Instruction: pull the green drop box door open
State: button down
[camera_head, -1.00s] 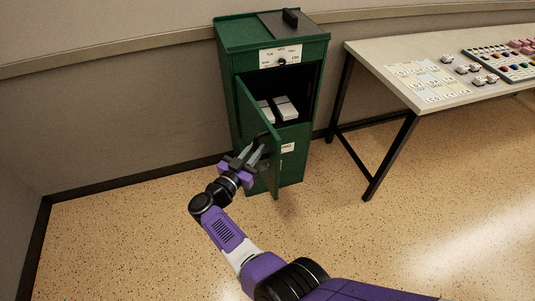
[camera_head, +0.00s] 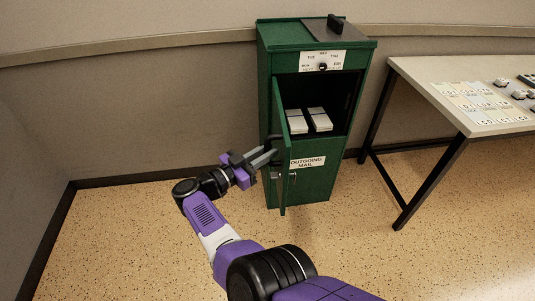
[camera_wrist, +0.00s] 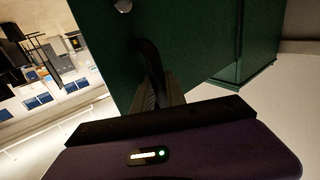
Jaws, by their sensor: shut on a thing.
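The green drop box (camera_head: 267,60) stands against the wall. Its upper door (camera_head: 280,125) is swung well out on its left side and shows nearly edge-on in the head view. The opening is exposed, with white bundles (camera_head: 308,120) inside. My gripper (camera_head: 268,157) is at the door's outer face, left of the box, shut on the dark door handle (camera_wrist: 152,65). The wrist view shows the handle running down between the fingers, with the green door face (camera_wrist: 190,45) behind it. The exact grip on the handle is partly hidden.
A table (camera_head: 425,80) with cards and small items stands right of the box, its dark legs (camera_head: 428,185) reaching the floor. A lower "outgoing mail" panel (camera_head: 312,175) is below the opening. The speckled floor (camera_head: 130,230) left of the box is clear.

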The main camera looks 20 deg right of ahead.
jog(key=shift+w+d+r, duration=0.1)
jog(key=shift+w+r, duration=0.15)
jog(key=shift+r, duration=0.1)
jog(key=c, duration=1.6)
grip_release()
jog(key=shift+o, duration=1.2)
jog(key=shift+f, duration=0.2)
jog(key=shift+s, duration=0.1)
jog(key=b+v, duration=0.1)
jog(key=v, duration=0.6)
jog(key=shift+a, duration=0.35)
jog(key=shift+s, duration=0.1)
